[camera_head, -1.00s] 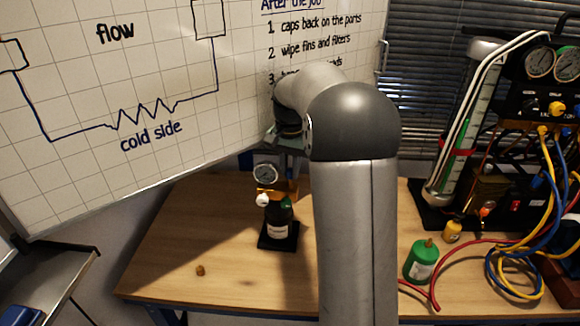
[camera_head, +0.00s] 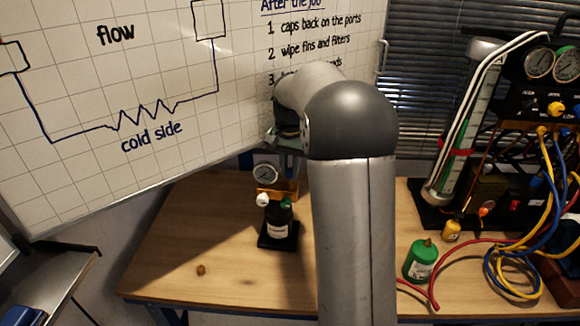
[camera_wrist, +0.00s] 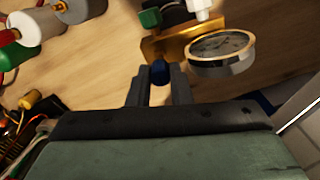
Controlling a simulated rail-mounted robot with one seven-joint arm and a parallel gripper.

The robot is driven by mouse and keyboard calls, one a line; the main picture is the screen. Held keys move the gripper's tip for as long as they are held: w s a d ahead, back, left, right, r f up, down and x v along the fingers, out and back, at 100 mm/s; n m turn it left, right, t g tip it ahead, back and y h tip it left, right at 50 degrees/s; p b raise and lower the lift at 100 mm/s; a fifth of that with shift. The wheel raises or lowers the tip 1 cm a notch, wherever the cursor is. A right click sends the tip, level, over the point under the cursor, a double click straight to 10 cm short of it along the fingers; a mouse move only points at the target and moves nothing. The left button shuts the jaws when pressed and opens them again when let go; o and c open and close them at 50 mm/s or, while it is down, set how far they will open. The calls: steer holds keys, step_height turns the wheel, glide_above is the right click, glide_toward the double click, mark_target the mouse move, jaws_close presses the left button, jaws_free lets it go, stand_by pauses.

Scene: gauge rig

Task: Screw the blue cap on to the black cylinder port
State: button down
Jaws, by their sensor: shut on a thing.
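The blue cap (camera_wrist: 159,70) is held between the fingertips of my gripper (camera_wrist: 159,82) in the wrist view. The black cylinder (camera_head: 279,222) stands upright on a dark base in the head view, with a pale label, a white cap (camera_head: 262,200) and a green cap (camera_head: 286,203). In the wrist view the green cap (camera_wrist: 150,17) and white cap (camera_wrist: 200,8) are at the top edge, beyond the fingertips, with the cylinder mostly out of frame. The blue cap looks apart from them. In the head view my arm hides the gripper's grasp.
A round gauge (camera_head: 266,174) on a brass block (camera_wrist: 176,43) stands close beside the fingers. A small brass piece (camera_head: 200,270) lies on the table at left. A green bottle (camera_head: 420,262), hoses and a gauge rig are at right. The front left table is mostly clear.

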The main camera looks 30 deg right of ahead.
steer(key=shift+f, duration=0.3)
steer(key=shift+f+b, duration=0.7)
steer(key=shift+f, duration=0.15)
steer(key=shift+f, duration=0.25)
stand_by(0.9)
steer(key=m, duration=0.3)
steer(key=shift+r+m+p, duration=0.1)
steer(key=shift+m+p, duration=0.3)
steer(key=shift+m, duration=0.7)
